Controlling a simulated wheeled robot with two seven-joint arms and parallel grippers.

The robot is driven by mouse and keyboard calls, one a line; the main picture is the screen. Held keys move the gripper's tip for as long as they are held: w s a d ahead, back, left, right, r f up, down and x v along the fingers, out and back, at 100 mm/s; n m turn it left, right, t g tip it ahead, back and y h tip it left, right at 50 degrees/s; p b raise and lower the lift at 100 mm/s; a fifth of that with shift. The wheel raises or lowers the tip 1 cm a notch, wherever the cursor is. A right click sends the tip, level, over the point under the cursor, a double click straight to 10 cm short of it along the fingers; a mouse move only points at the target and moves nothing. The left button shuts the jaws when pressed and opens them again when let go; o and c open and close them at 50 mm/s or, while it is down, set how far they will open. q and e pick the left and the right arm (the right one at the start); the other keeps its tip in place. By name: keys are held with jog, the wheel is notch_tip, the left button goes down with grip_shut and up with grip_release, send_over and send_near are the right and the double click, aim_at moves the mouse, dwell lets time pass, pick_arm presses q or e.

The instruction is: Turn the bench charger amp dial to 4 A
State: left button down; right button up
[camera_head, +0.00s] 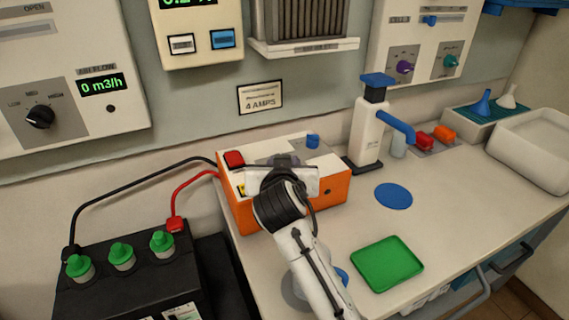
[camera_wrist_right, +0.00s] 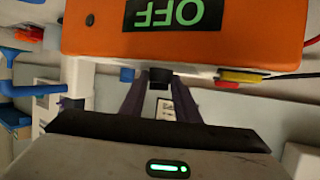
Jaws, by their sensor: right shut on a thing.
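The bench charger (camera_head: 333,192) is an orange box with a pale top, standing on the bench against the wall. In the wrist view its orange front (camera_wrist_right: 100,30) carries a display (camera_wrist_right: 165,13) that reads OFF, seen upside down. My right gripper (camera_wrist_right: 161,92) is over the charger top and shut on a small dark dial (camera_wrist_right: 160,81) between its two fingers. In the head view the right gripper (camera_head: 283,163) hides the dial and part of the charger top. The dial's setting cannot be read. My left gripper is not in view.
A wall sign (camera_head: 260,98) reads 4 AMPS. Cables run to a black battery (camera_head: 130,275). A dispenser (camera_head: 369,132) and green tray (camera_head: 386,264) stand to the right.

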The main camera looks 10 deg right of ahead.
jog(key=shift+f, duration=0.1)
jog(key=o, duration=1)
notch_tip(320, 180, up, 10)
jog(key=shift+r, duration=0.1)
